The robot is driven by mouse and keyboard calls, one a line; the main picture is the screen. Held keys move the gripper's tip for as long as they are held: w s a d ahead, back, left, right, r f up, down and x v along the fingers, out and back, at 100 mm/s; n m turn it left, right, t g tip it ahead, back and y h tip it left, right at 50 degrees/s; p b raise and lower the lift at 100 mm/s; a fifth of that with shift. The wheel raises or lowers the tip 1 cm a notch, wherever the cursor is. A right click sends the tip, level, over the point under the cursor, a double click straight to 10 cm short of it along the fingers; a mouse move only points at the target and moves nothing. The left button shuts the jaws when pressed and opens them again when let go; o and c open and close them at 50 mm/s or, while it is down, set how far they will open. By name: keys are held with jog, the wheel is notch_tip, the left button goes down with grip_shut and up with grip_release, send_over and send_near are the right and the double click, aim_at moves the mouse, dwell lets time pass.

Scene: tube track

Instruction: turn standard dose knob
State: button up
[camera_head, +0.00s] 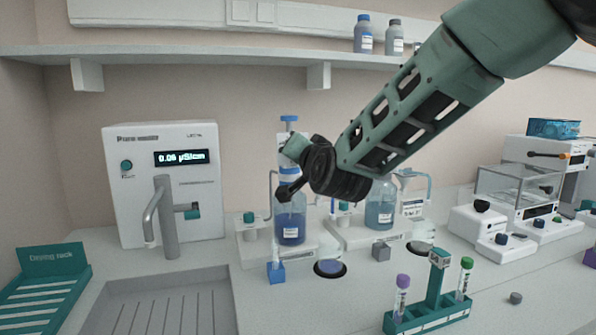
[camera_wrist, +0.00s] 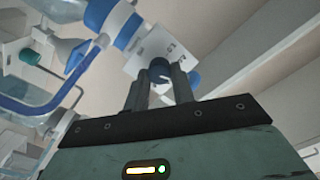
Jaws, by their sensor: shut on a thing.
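A bottle of blue liquid (camera_head: 291,222) stands left of centre in the head view, with a dispenser (camera_head: 289,121) on top. My gripper (camera_head: 293,148) is at the white dispenser body, and my wrist hides part of it. In the wrist view the white dispenser block (camera_wrist: 148,48) with small dark markings fills the upper middle. A small dark knob (camera_wrist: 160,68) on that block sits between the two fingertips of my gripper (camera_wrist: 160,78), which is shut on it. The knob's setting is too small to read.
A shelf (camera_head: 220,50) runs above.

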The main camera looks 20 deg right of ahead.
jog(key=shift+f+m+b, duration=0.15)
jog(key=shift+m+b, duration=3.75)
jog(key=shift+b, duration=0.35)
jog(key=shift+f+m+b, duration=0.1)
jog(key=shift+m+b, duration=3.8)
jog(key=shift+b, duration=0.3)
jog(key=o, duration=1)
jog(key=shift+s+r, duration=0.1)
jog(key=shift+s, duration=0.05)
